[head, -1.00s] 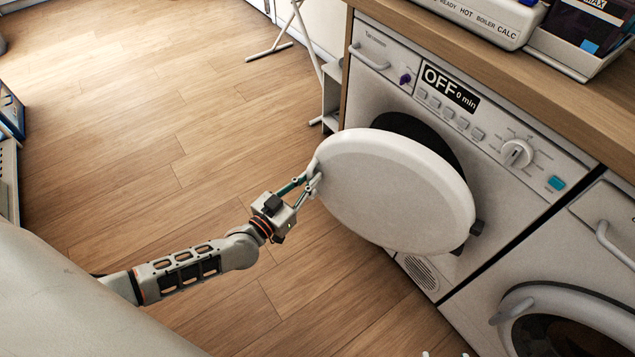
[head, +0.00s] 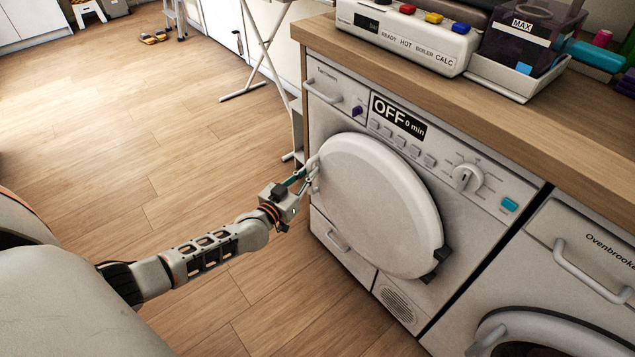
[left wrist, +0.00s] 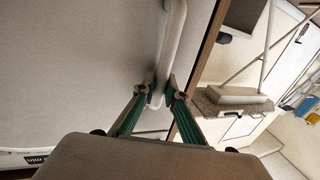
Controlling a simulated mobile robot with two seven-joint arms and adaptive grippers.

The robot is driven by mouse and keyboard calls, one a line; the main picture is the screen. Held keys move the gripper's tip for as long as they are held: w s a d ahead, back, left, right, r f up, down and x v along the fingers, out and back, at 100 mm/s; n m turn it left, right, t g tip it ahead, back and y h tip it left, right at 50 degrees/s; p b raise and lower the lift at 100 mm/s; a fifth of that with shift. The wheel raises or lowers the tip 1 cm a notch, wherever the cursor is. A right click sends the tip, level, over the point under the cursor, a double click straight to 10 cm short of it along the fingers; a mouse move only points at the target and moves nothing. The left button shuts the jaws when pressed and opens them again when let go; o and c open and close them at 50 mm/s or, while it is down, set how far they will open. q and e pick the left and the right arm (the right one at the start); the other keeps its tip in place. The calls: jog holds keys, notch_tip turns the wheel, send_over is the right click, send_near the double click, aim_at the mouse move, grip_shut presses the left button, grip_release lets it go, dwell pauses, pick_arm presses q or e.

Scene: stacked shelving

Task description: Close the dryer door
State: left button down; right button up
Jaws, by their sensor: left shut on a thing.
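The round white dryer door (head: 375,205) lies nearly flat against the front of the dryer (head: 322,112), and the dark drum opening no longer shows. I cannot tell whether the door is latched. Its dark hinge (head: 438,262) is at the lower right. My left gripper (head: 313,172) is at the door's left edge, shut on the door's pale handle or rim. In the left wrist view the green-sided fingers (left wrist: 157,98) sit on either side of the lower end of a pale curved bar (left wrist: 172,45). My right gripper is out of view.
A wooden counter (head: 480,90) above the dryer carries a white appliance (head: 405,38) and a tray (head: 515,80). A washer (head: 570,285) stands at the right. A folding rack (head: 262,55) stands left of the dryer. Open wooden floor (head: 150,150) lies left.

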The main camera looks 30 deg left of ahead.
pick_arm(q)
jog(key=shift+s, duration=0.1)
jog(key=c, duration=2.3)
grip_release()
jog(key=shift+a, duration=0.1)
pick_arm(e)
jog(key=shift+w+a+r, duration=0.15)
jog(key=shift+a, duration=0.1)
pick_arm(q)
jog(key=shift+s, duration=0.1)
jog(key=s, duration=1.2)
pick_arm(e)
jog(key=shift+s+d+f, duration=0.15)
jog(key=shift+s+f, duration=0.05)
